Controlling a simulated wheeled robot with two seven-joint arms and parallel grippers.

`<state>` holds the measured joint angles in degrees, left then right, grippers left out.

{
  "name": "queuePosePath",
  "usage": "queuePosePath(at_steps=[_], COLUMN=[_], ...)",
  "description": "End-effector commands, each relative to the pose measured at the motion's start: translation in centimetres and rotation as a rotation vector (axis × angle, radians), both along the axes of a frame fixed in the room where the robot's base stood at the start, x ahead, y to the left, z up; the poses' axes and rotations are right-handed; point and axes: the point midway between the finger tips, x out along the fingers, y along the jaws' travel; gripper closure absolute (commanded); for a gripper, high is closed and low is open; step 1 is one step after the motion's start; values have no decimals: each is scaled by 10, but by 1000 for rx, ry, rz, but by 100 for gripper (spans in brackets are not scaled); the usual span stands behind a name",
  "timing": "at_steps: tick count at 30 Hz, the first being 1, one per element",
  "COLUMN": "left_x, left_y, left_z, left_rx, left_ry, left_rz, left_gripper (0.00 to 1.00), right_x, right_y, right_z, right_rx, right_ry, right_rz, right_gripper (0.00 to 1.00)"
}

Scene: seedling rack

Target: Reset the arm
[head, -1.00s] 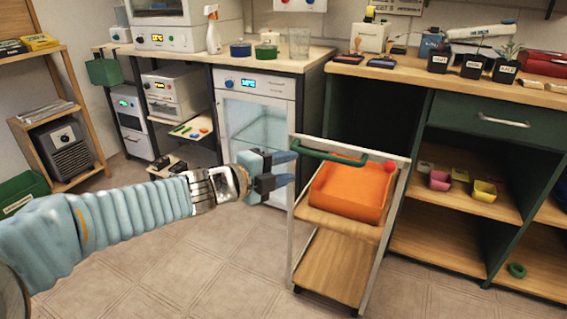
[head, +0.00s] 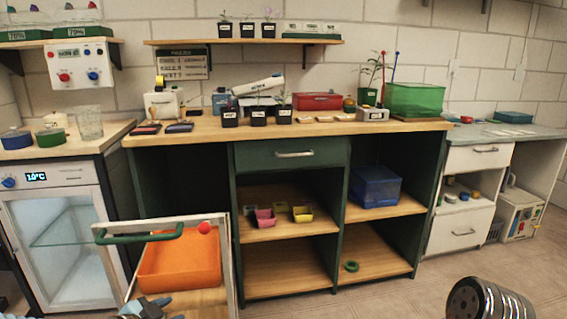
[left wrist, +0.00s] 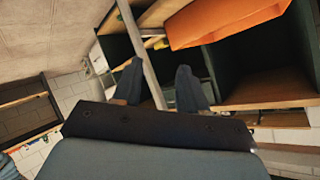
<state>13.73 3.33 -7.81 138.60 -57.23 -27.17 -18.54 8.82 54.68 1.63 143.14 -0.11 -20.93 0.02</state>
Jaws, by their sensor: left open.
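My left gripper (head: 150,308) is at the bottom edge of the head view, low in front of the trolley with the orange bin (head: 180,264). In the left wrist view its two dark fingers (left wrist: 160,90) are apart with nothing between them. A pale upright post (left wrist: 143,50) shows behind the gap between the fingers. The orange bin also shows in the wrist view (left wrist: 225,20), above and beyond the fingers. Most of my left arm is outside the head view. My right gripper does not show.
The trolley has a green handle (head: 138,237). A wooden bench (head: 300,130) with several items, including small black pots (head: 258,117), stands behind it. A fridge (head: 65,240) is at the left. Open floor (head: 400,295) lies to the right of the trolley.

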Motion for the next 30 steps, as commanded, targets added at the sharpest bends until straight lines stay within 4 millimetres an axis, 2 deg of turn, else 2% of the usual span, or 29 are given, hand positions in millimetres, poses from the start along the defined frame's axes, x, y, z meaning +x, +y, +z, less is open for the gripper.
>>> queuePosePath(at_steps=[1, 4, 6, 9, 12, 15, 18, 21, 30], left_x=[0, -16, -39, -81, -125, -159, -178, -184, -183], left_y=[-23, -62, -90, -125, -150, -166, -174, -177, -176], left_z=[-45, -123, -173, -231, -271, -294, -305, -308, -308], left_rx=[-108, -296, -397, -495, -543, -559, -562, -563, -563], left_ry=[129, 380, 560, 797, 985, 1112, 1178, 1199, 1196], left_rz=[39, 163, 263, 412, 551, 656, 715, 737, 736], left_gripper=[58, 58, 58, 58, 58, 58, 58, 58, 58], right_x=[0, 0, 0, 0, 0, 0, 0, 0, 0], right_y=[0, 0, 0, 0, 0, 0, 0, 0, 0], right_z=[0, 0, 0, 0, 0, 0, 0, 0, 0], right_rx=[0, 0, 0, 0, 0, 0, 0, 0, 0], right_ry=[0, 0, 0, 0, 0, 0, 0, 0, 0], right_rz=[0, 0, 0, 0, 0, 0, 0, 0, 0], right_gripper=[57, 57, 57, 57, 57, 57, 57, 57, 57])
